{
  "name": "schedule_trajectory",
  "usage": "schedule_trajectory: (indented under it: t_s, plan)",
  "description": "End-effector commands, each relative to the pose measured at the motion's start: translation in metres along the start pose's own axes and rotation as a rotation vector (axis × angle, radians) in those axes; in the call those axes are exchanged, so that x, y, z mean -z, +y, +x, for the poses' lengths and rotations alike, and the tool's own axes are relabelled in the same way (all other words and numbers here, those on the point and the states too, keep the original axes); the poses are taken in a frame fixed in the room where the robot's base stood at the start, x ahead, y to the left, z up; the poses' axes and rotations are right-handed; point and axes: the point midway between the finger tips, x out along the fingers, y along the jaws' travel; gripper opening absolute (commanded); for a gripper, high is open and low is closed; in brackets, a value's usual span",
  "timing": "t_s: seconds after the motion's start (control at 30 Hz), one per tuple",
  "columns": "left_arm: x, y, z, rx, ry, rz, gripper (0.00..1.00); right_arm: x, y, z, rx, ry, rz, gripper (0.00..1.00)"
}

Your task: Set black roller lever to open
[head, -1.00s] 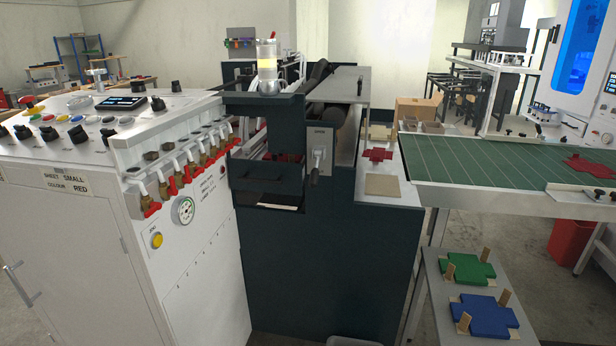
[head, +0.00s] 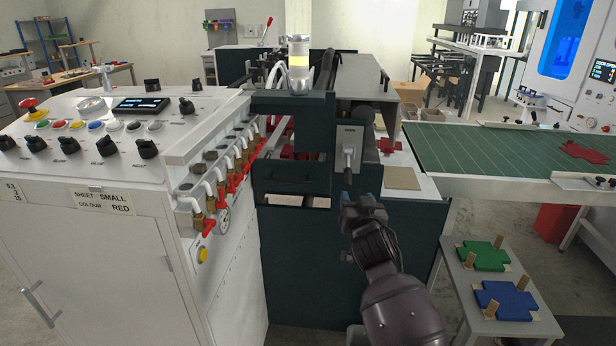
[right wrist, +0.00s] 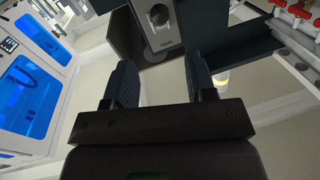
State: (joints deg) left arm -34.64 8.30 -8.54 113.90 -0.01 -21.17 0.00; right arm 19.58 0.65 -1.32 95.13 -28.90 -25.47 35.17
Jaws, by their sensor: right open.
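The roller lever (head: 348,158) sits on a small grey plate (head: 350,133) on the front of the dark machine. Its light shaft hangs down to a dark grip, close to my right gripper (head: 347,195). The plate also shows in the right wrist view (right wrist: 175,38), with a dark round lever end (right wrist: 159,14) near the top edge. My right gripper's two fingers (right wrist: 161,78) are spread with nothing between them, and the lever lies beyond their tips. Whether a finger touches it I cannot tell. My left gripper is out of view.
A white control cabinet (head: 100,245) with red-handled valves (head: 232,180) stands left of the lever. A green-topped table (head: 470,150) is at right. A low stand (head: 470,280) with green and blue pieces stands at lower right.

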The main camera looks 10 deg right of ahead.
Motion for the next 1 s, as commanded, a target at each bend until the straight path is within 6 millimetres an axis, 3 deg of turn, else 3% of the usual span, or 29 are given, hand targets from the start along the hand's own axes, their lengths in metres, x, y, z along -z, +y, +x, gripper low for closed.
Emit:
schedule_trajectory:
  t_s: [0.07, 0.37, 1.0]
  plan:
    - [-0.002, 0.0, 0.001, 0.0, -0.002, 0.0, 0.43, -0.008, 0.006, 0.001, -0.023, -0.011, 0.046, 0.51]
    - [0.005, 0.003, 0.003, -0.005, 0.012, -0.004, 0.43, -0.007, 0.007, 0.007, -0.031, -0.008, 0.152, 0.51]
    - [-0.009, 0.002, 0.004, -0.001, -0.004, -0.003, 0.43, -0.009, 0.009, 0.091, -0.03, -0.009, 0.149, 0.51]
